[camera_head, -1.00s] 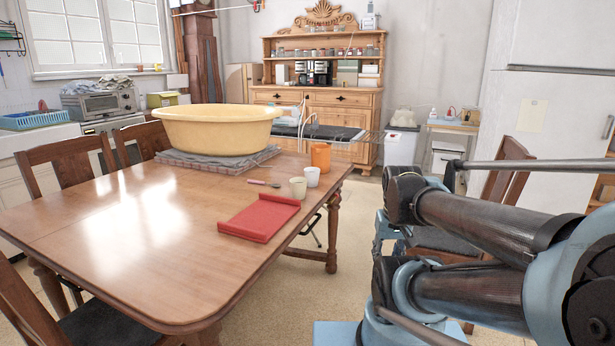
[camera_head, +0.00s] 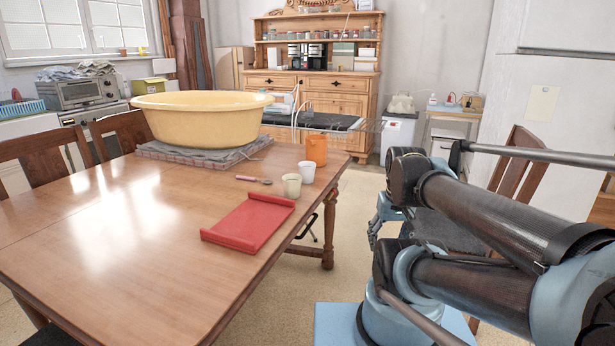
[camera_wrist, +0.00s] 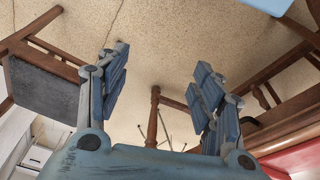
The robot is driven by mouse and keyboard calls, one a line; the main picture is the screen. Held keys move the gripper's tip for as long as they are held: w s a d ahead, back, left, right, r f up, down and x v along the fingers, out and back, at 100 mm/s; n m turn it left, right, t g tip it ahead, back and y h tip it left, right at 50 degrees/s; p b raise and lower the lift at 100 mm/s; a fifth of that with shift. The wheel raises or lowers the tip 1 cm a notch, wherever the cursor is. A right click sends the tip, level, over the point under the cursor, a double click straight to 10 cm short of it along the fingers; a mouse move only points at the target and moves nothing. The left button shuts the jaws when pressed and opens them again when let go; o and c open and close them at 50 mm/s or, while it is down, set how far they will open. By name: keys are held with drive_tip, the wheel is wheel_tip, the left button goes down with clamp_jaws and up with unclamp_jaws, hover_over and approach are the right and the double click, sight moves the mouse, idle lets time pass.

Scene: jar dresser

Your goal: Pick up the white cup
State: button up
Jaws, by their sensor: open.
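The white cup (camera_head: 307,172) stands upright on the wooden table near its right edge. A cream cup (camera_head: 291,185) stands just in front and left of it, and an orange container (camera_head: 316,150) is just behind it. My gripper (camera_wrist: 162,82) is open in the wrist view, with nothing between its blue fingers but floor and a table or chair leg beyond. In the head view my gripper (camera_head: 386,214) hangs right of the table, apart from the cup and partly hidden by my arm. No cup shows in the wrist view.
A red tray (camera_head: 250,222) and a spoon (camera_head: 254,180) lie near the cups on the table (camera_head: 110,240). A large yellow basin (camera_head: 203,118) sits on a grey cloth behind. Open floor lies between table and arm.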

drive_tip(key=shift+o, duration=0.6)
drive_tip(key=w+a+r+n, duration=0.2)
drive_tip(key=w+r, duration=0.5)
drive_tip(key=shift+w+a+y, duration=0.35)
drive_tip(key=shift+w+y, duration=0.05)
wheel_tip(320, 180, up, 12)
drive_tip(key=n+y, duration=0.2)
drive_tip(key=n, duration=0.5)
hover_over(307, 169)
drive_tip(key=d, duration=0.5)
drive_tip(key=shift+t, duration=0.4)
drive_tip(key=x, duration=0.7)
drive_tip(key=s+x, duration=0.1)
drive_tip(key=x, duration=0.3)
drive_tip(key=shift+w+a+f, duration=0.1)
drive_tip(key=shift+a+f, duration=0.05)
drive_tip(key=shift+f, duration=0.05)
drive_tip(key=x, duration=0.2)
drive_tip(key=a+x, duration=0.1)
drive_tip(key=x, duration=0.1)
drive_tip(key=shift+w+r, duration=0.1)
drive_tip(key=shift+w+a+f, duration=0.1)
drive_tip(key=shift+a+f, duration=0.05)
drive_tip(key=shift+f, duration=0.4)
drive_tip(key=c, duration=1.1)
